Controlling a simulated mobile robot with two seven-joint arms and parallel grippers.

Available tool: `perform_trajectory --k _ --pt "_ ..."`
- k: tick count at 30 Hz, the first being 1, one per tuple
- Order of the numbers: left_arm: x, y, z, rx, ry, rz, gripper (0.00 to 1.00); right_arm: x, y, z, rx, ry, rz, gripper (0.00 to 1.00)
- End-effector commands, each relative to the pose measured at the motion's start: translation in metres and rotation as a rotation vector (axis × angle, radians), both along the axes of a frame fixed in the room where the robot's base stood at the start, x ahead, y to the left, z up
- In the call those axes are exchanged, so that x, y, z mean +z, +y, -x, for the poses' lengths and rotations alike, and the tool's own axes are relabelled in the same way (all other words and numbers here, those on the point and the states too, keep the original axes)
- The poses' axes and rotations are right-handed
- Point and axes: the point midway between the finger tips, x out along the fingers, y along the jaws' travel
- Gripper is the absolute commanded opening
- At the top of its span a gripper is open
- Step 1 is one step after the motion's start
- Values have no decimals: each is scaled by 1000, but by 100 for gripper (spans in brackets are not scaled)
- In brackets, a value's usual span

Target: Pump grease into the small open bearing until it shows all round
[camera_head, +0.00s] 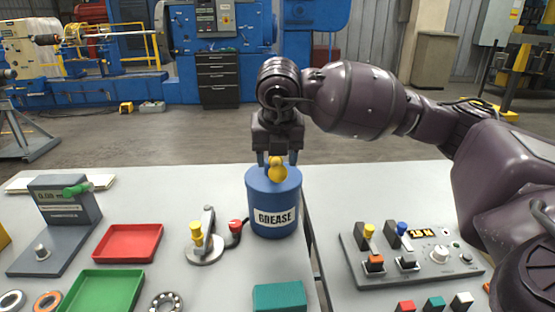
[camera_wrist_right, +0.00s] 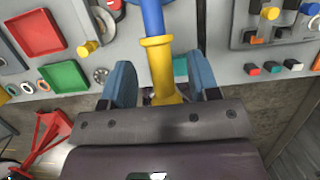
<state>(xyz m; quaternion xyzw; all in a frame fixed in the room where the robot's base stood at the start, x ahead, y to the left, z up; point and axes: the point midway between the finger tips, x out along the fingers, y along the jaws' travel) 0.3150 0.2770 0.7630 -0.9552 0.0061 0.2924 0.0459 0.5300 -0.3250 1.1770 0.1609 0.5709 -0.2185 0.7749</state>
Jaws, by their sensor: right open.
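A blue drum labelled GREASE (camera_head: 274,222) stands on the table with a yellow handle (camera_head: 278,170) on top. My right gripper (camera_head: 277,160) points down over the drum, open, with its fingers on either side of the handle. In the right wrist view the yellow handle (camera_wrist_right: 160,65) runs between the two blue-padded fingers (camera_wrist_right: 162,85); whether they touch it I cannot tell. My left gripper is out of view.
A small lever stand (camera_head: 205,250) with a yellow knob is left of the drum. Red (camera_head: 128,243) and green (camera_head: 105,290) trays and a gauge stand (camera_head: 62,215) lie farther left. A switch panel (camera_head: 410,255) is at right. A teal block (camera_head: 279,297) lies in front.

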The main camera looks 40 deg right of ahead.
Motion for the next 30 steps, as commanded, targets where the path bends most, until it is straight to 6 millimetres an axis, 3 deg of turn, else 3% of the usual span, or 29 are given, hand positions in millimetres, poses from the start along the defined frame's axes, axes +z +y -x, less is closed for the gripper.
perform_trajectory --k 18,30 --pt "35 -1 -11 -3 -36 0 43 52 0 0 -1 -2 -1 55" --pt "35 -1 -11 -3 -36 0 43 52 0 0 0 1 -1 55"
